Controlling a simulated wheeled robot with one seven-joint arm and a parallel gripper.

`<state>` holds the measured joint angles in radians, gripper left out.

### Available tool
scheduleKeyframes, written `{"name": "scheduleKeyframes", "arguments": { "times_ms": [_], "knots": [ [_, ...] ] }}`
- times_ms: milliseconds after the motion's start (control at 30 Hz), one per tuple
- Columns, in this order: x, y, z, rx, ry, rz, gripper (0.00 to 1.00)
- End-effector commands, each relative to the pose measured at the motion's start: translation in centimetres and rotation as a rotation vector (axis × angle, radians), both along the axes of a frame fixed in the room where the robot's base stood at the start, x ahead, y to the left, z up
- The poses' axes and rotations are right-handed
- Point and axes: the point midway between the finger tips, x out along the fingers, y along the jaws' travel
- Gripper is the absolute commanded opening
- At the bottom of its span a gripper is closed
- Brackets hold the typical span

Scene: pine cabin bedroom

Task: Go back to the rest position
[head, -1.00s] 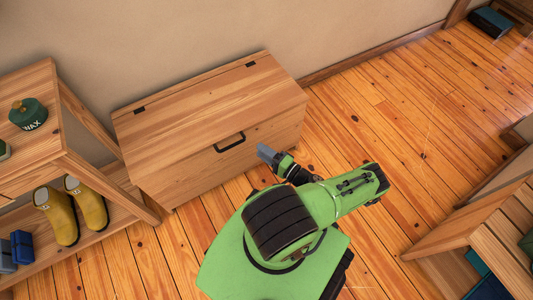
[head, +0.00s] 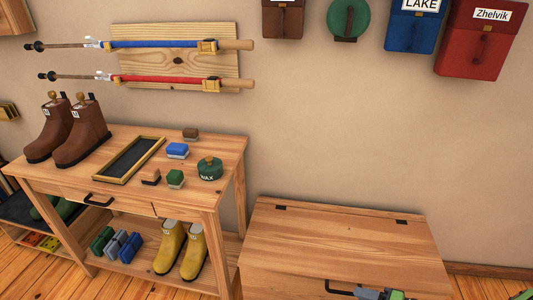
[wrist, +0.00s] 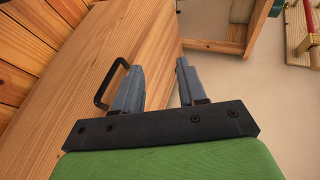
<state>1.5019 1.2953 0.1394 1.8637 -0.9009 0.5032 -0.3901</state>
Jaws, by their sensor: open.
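My gripper (wrist: 160,85) is open in the wrist view, with its two grey fingers apart and nothing between them. It points along the wooden chest (wrist: 115,50), and the chest's black handle (wrist: 108,85) shows just left of the fingers. In the head view, part of my gripper (head: 378,293) shows at the bottom edge, in front of the closed chest (head: 335,245).
A wooden bench (head: 222,150) stands left of the chest, bearing brown boots (head: 80,135), a tray (head: 128,160), several small blocks and a green wax tin (head: 209,169). Yellow boots (head: 182,250) stand on its lower shelf. Bags hang on the wall. Some floor (head: 480,288) is clear at right.

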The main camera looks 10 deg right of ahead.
Motion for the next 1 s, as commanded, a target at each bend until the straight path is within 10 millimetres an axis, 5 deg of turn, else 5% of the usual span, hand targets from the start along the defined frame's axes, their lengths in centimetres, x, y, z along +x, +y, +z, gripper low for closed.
{"name": "scheduleKeyframes", "arguments": {
  "times_ms": [200,433,700,1000],
  "knots": [
    [3.1,4.4,9.1,-0.300,0.235,0.343,0.41],
    [3.3,11.3,19.0,-0.656,0.360,0.521,0.41],
    [-1.8,19.0,28.2,-0.996,0.306,0.530,0.41],
    [-8.1,22.1,31.9,-1.122,0.153,0.456,0.41]
  ]
}}
